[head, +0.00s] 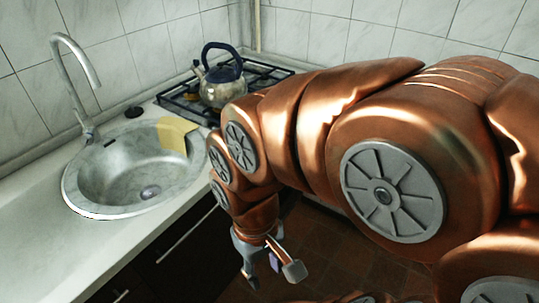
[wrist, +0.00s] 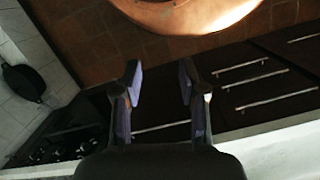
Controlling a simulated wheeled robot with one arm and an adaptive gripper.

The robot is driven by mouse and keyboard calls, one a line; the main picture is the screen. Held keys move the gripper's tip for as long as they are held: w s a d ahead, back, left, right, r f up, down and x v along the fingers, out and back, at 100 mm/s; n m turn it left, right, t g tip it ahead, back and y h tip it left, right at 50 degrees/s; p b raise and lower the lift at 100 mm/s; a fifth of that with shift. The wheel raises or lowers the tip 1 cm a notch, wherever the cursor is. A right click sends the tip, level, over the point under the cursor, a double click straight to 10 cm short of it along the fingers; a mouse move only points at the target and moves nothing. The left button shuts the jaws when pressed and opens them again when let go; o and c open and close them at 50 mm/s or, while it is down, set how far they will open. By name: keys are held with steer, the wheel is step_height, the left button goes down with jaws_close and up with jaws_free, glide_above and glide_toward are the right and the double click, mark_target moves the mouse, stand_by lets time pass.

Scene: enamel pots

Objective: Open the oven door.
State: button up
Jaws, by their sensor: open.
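My gripper (head: 270,268) hangs low in front of the dark cabinet fronts in the head view. In the wrist view its two fingers (wrist: 160,95) are spread apart with nothing between them. A pale bar handle (wrist: 160,128) on a dark front shows beyond the gap between the fingers; I cannot tell whether it belongs to the oven. The oven door cannot be made out clearly; my arm hides the area below the stove in the head view.
A kettle (head: 221,82) stands on the stove. A round sink (head: 130,195) with a tap (head: 75,80) and a yellow cloth (head: 174,133) is at left. Dark cabinets (head: 165,275) with bar handles lie below the counter. A black pan (wrist: 24,82) is by the tiles. Brown floor tiles (wrist: 80,35) look clear.

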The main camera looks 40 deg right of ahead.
steer(key=w+d+f+n+t+h+b, duration=0.2)
steer(key=w+d+f+t+b, duration=0.3)
steer(key=w+d, duration=0.75)
steer(key=w+d+f+n+t+h+b, duration=0.1)
steer(key=w+d+f+t+h+b, duration=0.1)
steer(key=w+d+f+b, duration=0.8)
steer(key=w+d+f+n+t+h+b, duration=0.2)
steer(key=w+d+f+t+b, duration=0.15)
steer(key=w+d, duration=1.15)
steer(key=w+d+f+n+t+b, duration=0.3)
steer(key=w+d+f+t+b, duration=0.1)
steer(key=w+d+f+b, duration=0.25)
steer(key=s+d+f+n+t+y+b, duration=0.1)
steer(key=d+f+n+t+y+b, duration=0.1)
steer(key=d+f+n+t+b, duration=0.3)
steer(key=s+d+f+n+t+y+b, duration=0.1)
steer(key=d+f+n+t+y+b, duration=0.2)
steer(key=f, duration=0.4)
steer(key=shift+g+h, duration=0.45)
steer(key=shift+h, duration=0.05)
steer(key=shift+w+d+r+b, duration=0.1)
steer(key=shift+w+r+b, duration=0.25)
steer(key=shift+w, duration=0.85)
steer(key=shift+w+r+b, duration=0.3)
steer(key=shift+w, duration=0.95)
steer(key=shift+w+d+r+b, duration=0.1)
steer(key=shift+w+r+b, duration=0.25)
steer(key=shift+w, duration=0.85)
